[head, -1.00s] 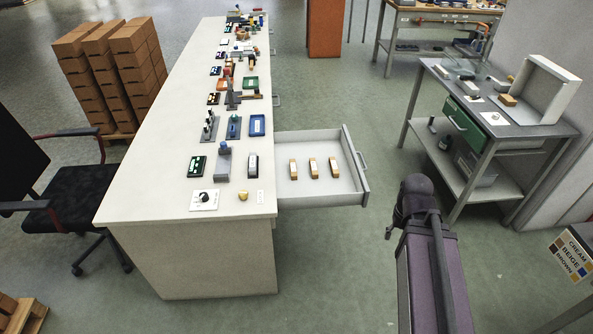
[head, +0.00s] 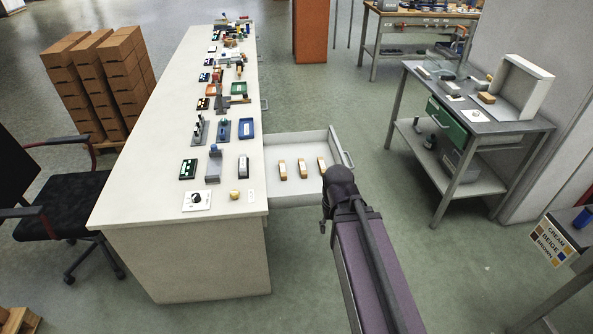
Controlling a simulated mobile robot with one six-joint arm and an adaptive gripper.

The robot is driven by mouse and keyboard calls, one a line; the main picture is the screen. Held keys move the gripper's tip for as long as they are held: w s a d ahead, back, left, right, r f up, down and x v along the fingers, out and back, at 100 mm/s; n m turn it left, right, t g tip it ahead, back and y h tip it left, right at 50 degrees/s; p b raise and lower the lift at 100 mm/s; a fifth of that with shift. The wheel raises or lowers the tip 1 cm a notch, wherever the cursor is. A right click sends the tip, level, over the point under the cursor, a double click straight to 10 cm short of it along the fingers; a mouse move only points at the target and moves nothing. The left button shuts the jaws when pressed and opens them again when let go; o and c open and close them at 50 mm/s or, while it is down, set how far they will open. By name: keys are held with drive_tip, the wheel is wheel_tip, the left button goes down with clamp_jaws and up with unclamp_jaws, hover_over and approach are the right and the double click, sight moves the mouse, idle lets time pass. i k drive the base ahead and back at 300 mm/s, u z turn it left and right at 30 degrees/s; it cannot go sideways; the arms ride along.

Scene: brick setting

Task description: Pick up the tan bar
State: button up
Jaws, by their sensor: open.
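Three small bars stand side by side in the open drawer (head: 284,201) of the long cream counter: a left bar (head: 283,170), a middle bar (head: 302,169) and a right bar (head: 322,166). All look tan to brown with pale tops; I cannot tell their shades apart. Another tan block (head: 487,98) lies on the grey side table at the right. My gripper (head: 324,228) shows only as a small dark part at the end of my arm, just right of and in front of the drawer. It is mostly hidden by my wrist, apart from the bars, and open.
The long counter (head: 215,250) carries several small parts and trays. A grey side table (head: 535,124) with a white open box (head: 524,85) stands right. A sign reading cream, beige, brown (head: 555,240) is at the right edge. Green floor lies free between counter and side table.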

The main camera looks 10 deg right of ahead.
sight(303, 172)
drive_tip(key=z, duration=0.05)
drive_tip(key=i, duration=1)
drive_tip(key=u, duration=0.05)
